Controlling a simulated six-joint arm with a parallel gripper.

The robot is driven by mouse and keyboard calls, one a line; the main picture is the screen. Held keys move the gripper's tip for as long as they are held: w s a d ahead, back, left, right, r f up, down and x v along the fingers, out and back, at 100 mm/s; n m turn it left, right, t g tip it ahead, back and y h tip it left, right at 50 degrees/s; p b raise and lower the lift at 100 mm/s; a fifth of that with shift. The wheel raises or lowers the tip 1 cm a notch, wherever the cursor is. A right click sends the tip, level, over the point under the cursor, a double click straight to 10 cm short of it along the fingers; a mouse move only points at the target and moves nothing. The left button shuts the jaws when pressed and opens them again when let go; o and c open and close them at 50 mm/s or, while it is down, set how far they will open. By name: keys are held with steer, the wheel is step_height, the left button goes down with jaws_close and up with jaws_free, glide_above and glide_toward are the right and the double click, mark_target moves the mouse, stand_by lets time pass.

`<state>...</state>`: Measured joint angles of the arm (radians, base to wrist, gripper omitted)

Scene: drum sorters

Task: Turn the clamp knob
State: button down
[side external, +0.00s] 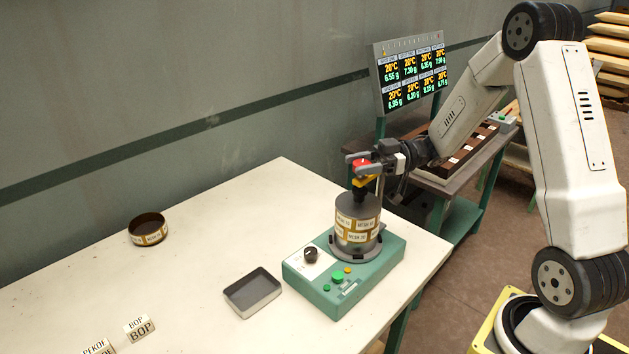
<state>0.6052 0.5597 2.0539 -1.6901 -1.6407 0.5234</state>
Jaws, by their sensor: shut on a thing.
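The clamp knob (361,162) is red and sits at the top of a drum sorter (357,217), above a yellow piece. My gripper (360,161) reaches in from the right and is shut on the red knob, with a finger on either side of it. The sorter is a grey stack of sieves with labelled bands. It stands upright on a green base (343,280) with a black dial, a green button and small coloured buttons. The far side of the knob is hidden.
A round sieve (148,229) lies at the table's back left. An empty dark tray (252,291) lies left of the base. Label blocks (139,328) stand at the front left. A display panel (411,72) stands behind the arm. The white table (200,270) is mostly clear.

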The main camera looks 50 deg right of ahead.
steer(key=shift+c, duration=0.7)
jaws_free()
steer(key=v, duration=0.8)
